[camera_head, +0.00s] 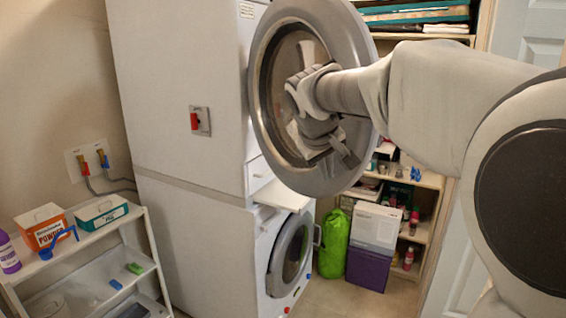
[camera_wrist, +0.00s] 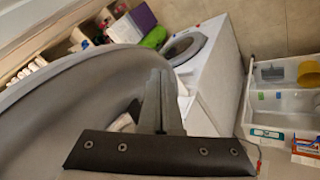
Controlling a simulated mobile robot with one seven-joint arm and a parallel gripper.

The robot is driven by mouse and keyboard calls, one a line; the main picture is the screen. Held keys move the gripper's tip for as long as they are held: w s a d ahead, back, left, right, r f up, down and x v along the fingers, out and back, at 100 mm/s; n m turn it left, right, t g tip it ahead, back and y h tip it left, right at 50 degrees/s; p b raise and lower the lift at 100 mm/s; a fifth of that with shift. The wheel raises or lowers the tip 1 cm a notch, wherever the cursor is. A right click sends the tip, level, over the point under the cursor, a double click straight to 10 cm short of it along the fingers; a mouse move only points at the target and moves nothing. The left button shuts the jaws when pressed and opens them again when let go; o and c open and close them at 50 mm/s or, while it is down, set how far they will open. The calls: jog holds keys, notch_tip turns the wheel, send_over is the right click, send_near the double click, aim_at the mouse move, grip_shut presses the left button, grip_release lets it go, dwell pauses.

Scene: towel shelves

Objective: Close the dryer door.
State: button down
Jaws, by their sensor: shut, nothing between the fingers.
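The dryer (camera_head: 178,95) is the upper machine of a white stack on the left in the head view. Its round grey dryer door (camera_head: 345,185) stands wide open, swung out to the right of the dryer's front. In the wrist view the door (camera_wrist: 100,80) fills much of the left side. My gripper (camera_head: 350,157) is in front of the door's face, near its middle and lower right in the head view. The fingers (camera_wrist: 162,105) are together and hold nothing. I cannot tell whether they touch the door. The dryer's opening is mostly hidden behind the door.
A white washer with a closed round door (camera_head: 291,255) stands below. A white shelf cart (camera_head: 100,240) with boxes is at the left. Shelves (camera_head: 428,180) with bottles, a green bag (camera_head: 334,243) and stacked boxes (camera_head: 374,228) stand behind the door. Floor shows between.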

jog(key=shift+w+d, duration=0.35)
jog(key=shift+d, duration=0.45)
